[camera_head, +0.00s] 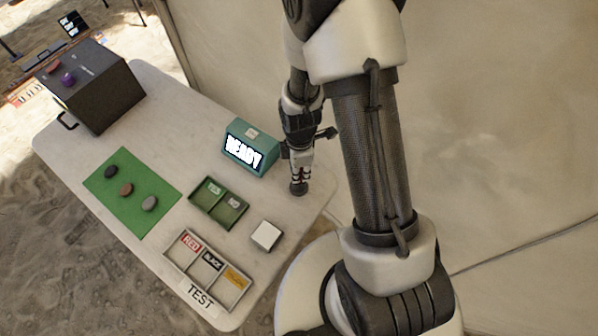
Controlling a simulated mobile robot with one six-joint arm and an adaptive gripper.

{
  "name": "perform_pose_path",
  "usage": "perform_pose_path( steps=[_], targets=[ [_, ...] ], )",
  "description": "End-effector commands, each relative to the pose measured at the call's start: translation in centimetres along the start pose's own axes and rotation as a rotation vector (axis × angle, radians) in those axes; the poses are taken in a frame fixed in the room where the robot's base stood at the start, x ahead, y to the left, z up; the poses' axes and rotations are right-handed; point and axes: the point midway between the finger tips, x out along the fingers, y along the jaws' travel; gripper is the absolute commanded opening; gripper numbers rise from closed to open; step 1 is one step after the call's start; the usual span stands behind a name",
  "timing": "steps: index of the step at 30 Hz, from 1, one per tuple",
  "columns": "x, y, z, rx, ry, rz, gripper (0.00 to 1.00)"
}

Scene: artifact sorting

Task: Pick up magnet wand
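My gripper (301,160) hangs at the right side of the table, just right of the teal box. Its fingers are small and partly hidden in this view. A dark rounded piece (298,188) with a little red above it shows right below the fingers, near the table top. It may be the magnet wand, but I cannot tell it apart from the gripper's own tip. No other wand shows clearly. Whether the fingers are open or shut cannot be seen.
The table (185,125) holds a teal box (250,147) reading READY, a green mat (112,195) with three stones, a green two-part tray (218,204), a labelled TEST tray (207,268), a white square block (265,236) and a dark case (100,95). A tent wall stands behind.

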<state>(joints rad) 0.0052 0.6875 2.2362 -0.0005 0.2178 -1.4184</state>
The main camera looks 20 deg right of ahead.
Motion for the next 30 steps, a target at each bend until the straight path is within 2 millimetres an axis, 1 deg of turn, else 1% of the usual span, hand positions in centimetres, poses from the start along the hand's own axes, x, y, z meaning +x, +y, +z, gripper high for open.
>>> perform_pose_path(
  steps=[1, 7, 14, 19, 23, 26, 30],
  targets=[
    [0.0, 0.0, 0.0, 0.0, 0.0, 0.0, 0.14],
    [0.0, 0.0, 0.0, 0.0, 0.0, 0.0, 0.01],
    [0.0, 0.0, 0.0, 0.0, 0.0, 0.0, 0.0],
    [-0.7, 0.1, 0.0, 0.0, 0.0, 0.001, 0.0],
    [-2.2, 0.1, 0.0, 0.0, 0.0, 0.003, 0.0],
    [-4.0, 0.1, 0.0, 0.0, 0.001, 0.003, 0.0],
    [-7.1, 0.1, 0.0, 0.0, 0.001, 0.004, 0.0]
  ],
)
